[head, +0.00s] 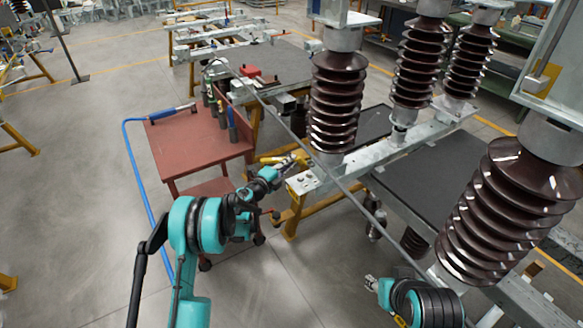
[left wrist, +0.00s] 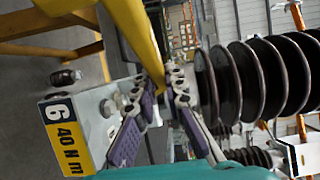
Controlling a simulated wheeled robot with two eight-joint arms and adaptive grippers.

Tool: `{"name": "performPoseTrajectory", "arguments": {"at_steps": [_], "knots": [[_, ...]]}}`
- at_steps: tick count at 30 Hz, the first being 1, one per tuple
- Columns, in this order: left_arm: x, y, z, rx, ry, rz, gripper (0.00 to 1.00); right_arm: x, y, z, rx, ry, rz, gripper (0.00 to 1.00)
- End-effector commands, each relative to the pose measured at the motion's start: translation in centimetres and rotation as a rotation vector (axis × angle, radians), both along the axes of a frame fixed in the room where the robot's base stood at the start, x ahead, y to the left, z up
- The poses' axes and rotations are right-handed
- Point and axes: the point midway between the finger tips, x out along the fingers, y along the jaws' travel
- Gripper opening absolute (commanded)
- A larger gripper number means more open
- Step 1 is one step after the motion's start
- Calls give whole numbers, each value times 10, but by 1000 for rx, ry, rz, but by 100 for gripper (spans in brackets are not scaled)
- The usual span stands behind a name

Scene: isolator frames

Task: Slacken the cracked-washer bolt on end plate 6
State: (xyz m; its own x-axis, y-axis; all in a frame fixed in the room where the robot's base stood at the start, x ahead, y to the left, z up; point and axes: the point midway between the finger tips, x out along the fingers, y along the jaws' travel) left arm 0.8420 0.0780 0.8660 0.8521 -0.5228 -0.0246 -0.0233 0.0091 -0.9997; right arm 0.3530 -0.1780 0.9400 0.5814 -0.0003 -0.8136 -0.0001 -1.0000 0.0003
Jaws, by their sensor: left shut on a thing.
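The end plate (left wrist: 95,98) carries a label (left wrist: 66,134) reading "6" and "40 N m" in the left wrist view. Bolt heads (left wrist: 110,107) stand out from its face; a crack in a washer is too small to make out. In the head view the plate (head: 302,183) is at the near end of the grey beam. My left gripper (head: 291,162) is just above and beside it, shut on a yellow tool (head: 271,160). The yellow bar (left wrist: 142,40) runs between the purple-padded fingers in the left wrist view. My right gripper (head: 371,283) is low, apart from the plate; its jaws are unclear.
A red cart (head: 198,142) with several upright tools and a blue-handled tool (head: 172,112) stands left of the plate. Brown ribbed insulators (head: 336,100) rise close behind the gripper.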

Motion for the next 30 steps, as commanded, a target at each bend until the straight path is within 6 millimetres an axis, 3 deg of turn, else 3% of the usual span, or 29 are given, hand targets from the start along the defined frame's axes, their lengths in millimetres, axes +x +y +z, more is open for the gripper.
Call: {"name": "performPoseTrajectory", "arguments": {"at_steps": [8,21,30], "knots": [[4,3,5,-6,-18,-71,0,0,0,1,0,0,0,40],[4,2,-34,-5,-18,-71,0,0,0,-12,0,0,0,40],[3,2,-31,-5,-18,-71,0,0,0,-12,0,0,0,40]]}}
